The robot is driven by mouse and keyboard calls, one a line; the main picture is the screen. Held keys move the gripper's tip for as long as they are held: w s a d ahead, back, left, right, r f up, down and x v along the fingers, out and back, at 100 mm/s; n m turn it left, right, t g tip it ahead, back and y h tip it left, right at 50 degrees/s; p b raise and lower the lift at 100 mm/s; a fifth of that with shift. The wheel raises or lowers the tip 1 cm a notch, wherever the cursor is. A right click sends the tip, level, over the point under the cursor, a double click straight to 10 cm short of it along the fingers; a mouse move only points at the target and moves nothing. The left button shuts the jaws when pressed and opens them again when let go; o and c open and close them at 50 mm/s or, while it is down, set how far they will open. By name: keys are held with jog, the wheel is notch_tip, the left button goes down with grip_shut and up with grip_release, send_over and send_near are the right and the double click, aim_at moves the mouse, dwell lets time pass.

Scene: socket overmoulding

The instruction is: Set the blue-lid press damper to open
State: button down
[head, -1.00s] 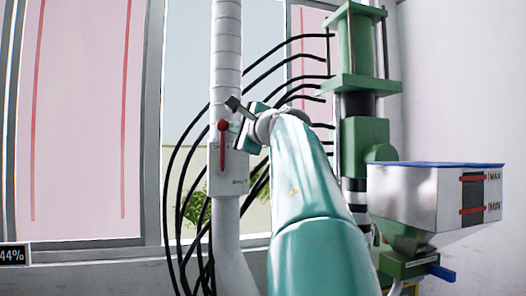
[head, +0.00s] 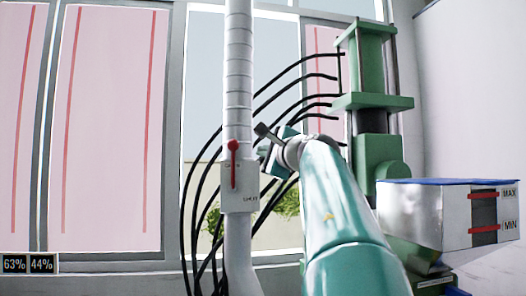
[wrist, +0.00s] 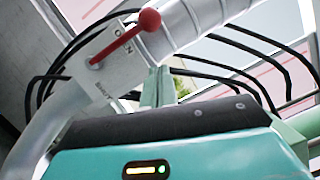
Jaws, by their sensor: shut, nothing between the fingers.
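The damper is a pale box (head: 238,200) on a vertical grey duct, with a red ball-ended lever (head: 233,168). The lever points up along the duct, its knob end over the partly covered OPEN lettering; SHUT is printed at the lower right. In the wrist view the red lever (wrist: 126,38) also lies across the OPEN lettering. My gripper (head: 263,131) is shut and empty, just right of the knob and apart from it in the picture. The blue-lid hopper (head: 440,215) of the green press stands at right.
Black hoses (head: 205,180) curve behind the duct towards the green press (head: 375,150). Windows with pink panels (head: 110,130) fill the back. Two small displays (head: 28,264) read 63% and 44% at lower left. A pale wall closes the right side.

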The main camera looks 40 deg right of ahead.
jog(key=v, duration=0.8)
jog(key=shift+s+a, duration=0.25)
jog(key=shift+a, duration=0.1)
jog(key=w+a+f+m+g+h, duration=0.15)
jog(key=a+f+m, duration=0.35)
jog(key=f+m, duration=0.8)
jog(key=a+f+m+g+h, duration=0.2)
jog(key=a+f+m, duration=0.35)
jog(key=m, duration=1.45)
jog(key=s+a+f+m+g+y, duration=0.2)
jog(key=s+a+f+m+g, duration=0.1)
jog(key=f, duration=0.8)
jog(key=s+a+f+m+g+y, duration=0.3)
jog(key=s+a+f+m, duration=0.2)
jog(key=a+f, duration=0.5)
jog(key=s+a+f+m+g+y, duration=0.3)
jog(key=s+a+f+m, duration=0.2)
jog(key=f, duration=0.6)
jog(key=shift+a+f+m+g, duration=0.35)
jog(key=shift+a+f+m, duration=0.05)
jog(key=shift+a+m, duration=0.55)
